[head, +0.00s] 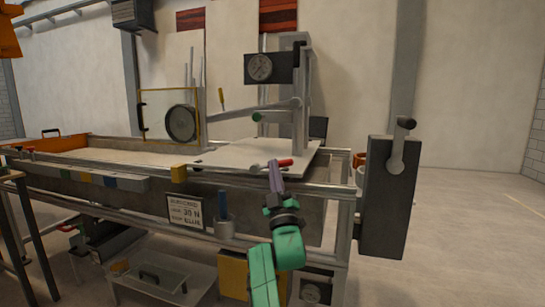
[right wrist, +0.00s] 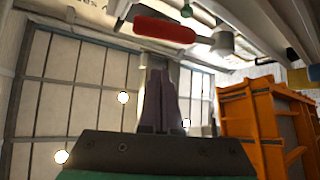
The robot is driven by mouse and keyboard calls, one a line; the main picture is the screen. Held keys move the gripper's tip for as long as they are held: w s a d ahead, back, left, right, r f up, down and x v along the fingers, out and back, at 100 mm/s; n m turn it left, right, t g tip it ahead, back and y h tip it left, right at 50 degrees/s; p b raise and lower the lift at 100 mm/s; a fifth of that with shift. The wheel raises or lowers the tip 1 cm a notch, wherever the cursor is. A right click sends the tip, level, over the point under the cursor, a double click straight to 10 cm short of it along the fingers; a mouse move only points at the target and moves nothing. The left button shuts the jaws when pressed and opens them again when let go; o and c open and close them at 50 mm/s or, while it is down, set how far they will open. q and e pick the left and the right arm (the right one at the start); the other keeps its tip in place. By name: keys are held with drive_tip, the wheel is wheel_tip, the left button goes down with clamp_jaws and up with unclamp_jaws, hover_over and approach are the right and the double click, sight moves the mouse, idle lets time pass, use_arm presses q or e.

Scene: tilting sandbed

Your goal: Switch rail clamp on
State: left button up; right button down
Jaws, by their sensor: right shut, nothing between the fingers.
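A small lever with a red grip (head: 278,163) sits at the front rail of the sandbed, by the right end of the white plate. It looks like the rail clamp's handle; its clamp body is not clear. In the right wrist view, the red grip (right wrist: 165,29) lies crosswise just beyond the fingertips. My right gripper (head: 275,168) is shut and empty, its purple fingers pointing up just in front of the lever. The shut fingers also show in the right wrist view (right wrist: 158,78). I cannot tell whether they touch the lever. My left gripper is not in view.
The sandbed's front rail (head: 130,165) runs along the bench. A dark box with a grey crank (head: 390,200) stands at the right end. A gauge (head: 259,67) hangs above the plate. A blue-handled tool stands in a grey cup (head: 224,229) below. The floor at right is clear.

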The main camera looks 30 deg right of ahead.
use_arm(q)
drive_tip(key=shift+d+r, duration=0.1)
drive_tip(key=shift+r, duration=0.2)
use_arm(e)
drive_tip(key=v, duration=0.5)
drive_tip(key=shift+w+a+f, duration=0.1)
drive_tip(key=shift+w+a, duration=0.15)
